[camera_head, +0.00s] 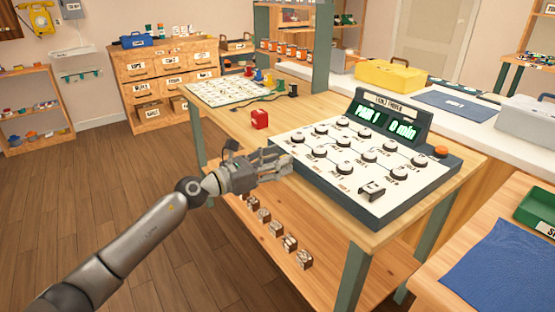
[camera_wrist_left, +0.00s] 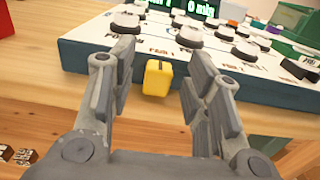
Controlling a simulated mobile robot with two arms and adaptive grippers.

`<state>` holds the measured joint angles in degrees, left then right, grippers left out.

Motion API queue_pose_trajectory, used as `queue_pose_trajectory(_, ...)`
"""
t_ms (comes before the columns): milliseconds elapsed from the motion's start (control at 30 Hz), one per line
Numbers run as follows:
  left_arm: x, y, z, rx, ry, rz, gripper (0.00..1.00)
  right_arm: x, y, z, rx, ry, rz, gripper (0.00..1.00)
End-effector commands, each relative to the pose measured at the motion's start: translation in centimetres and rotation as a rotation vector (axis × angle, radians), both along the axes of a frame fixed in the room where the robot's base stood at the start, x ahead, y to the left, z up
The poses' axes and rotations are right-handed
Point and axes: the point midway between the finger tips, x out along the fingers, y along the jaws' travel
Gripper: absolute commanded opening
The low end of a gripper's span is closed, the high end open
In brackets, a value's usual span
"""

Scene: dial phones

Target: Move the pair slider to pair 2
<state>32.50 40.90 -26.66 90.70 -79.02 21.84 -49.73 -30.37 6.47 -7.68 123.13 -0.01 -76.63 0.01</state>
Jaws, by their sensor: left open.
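The line tester panel (camera_head: 330,187) is a sloped white board with several round knobs, on the wooden table. Its green display (camera_head: 368,112) reads "PAIR 1" and "0 min". In the left wrist view, a small yellow block (camera_wrist_left: 157,78), which may be the pair slider, sits at the panel's near edge. My left gripper (camera_head: 284,162) is open at the panel's near left edge. In the left wrist view its fingers (camera_wrist_left: 160,88) are on either side of the yellow block, with gaps showing. In the head view the block is hidden, apparently by the gripper. My right gripper is not in view.
An orange button (camera_head: 441,151) is at the panel's right corner. A red block (camera_head: 260,119) and a white chart board (camera_head: 225,91) are on the table behind. Several small labelled blocks (camera_head: 290,242) are on the shelf below. Bare tabletop lies left of the panel.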

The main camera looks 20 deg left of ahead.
Motion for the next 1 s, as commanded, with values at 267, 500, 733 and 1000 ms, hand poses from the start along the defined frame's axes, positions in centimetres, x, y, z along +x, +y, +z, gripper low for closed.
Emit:
queue_pose_trajectory(267, 0.32, -0.25, 0.02, 0.0, 0.0, 0.0, 0.45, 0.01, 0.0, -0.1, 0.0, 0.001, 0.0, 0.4)
queue_pose_trajectory(500, 0.3, -0.23, 0.02, 0.0, 0.0, 0.0, 0.21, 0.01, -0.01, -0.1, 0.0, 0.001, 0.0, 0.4)
queue_pose_trajectory(733, 0.3, -0.22, 0.01, 0.0, 0.0, 0.0, 0.0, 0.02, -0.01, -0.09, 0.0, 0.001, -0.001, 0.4)
queue_pose_trajectory(1000, 0.18, -0.37, 0.09, -0.001, 0.001, 0.0, 0.0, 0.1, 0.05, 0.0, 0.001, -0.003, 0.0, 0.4)
